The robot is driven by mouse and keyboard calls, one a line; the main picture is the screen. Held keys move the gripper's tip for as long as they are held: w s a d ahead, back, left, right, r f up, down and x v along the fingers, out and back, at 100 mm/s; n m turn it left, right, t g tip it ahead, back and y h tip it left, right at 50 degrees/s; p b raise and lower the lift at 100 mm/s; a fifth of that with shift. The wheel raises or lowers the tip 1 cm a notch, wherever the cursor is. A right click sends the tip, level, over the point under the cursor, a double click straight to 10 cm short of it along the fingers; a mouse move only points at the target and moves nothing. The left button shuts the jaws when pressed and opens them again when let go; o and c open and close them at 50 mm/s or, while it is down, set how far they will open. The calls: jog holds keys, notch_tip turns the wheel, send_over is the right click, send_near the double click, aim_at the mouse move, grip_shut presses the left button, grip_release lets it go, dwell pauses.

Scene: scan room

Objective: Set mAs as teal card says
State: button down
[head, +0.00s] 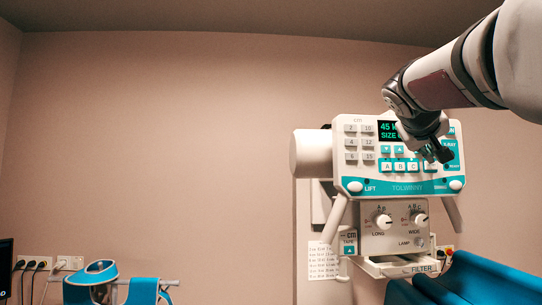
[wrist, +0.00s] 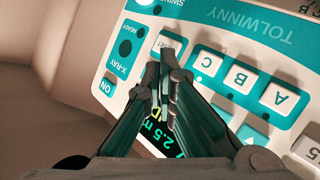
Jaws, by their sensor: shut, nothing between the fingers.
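The control panel (head: 404,187), labelled TOLWINNY, faces me with white keys, a teal lower band and a dark display (head: 387,131) reading 45 and SIZE in green; my arm covers the rest. My gripper (head: 441,154) is in front of the panel's right part. In the wrist view my gripper (wrist: 167,48) is shut and empty, its tips over or close to a white key right of the X-RAY area; contact cannot be told. The wrist view shows the panel upside down, with keys A (wrist: 274,97), B and C. Part of the display, reading 2.5 m, shows behind the fingers. I cannot make out a teal card.
Below the panel are the LONG knob (head: 383,220) and the WIDE knob (head: 419,218). A white printed sheet (head: 322,261) hangs lower left. A teal-blue padded surface (head: 490,280) is at lower right. Wall sockets (head: 50,263) are at far left; the wall between is clear.

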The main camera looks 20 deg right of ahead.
jog(key=shift+w+d, duration=0.1)
jog(key=shift+w, duration=0.3)
dwell(0.4)
jog(key=shift+s, duration=0.1)
jog(key=shift+s+a, duration=0.25)
jog(key=shift+s, duration=0.45)
jog(key=shift+s+a, duration=0.2)
jog(key=shift+s, duration=0.6)
jog(key=shift+s+a, duration=0.15)
jog(key=shift+s, duration=0.7)
jog(key=shift+s+a, duration=0.2)
jog(key=shift+s, duration=0.6)
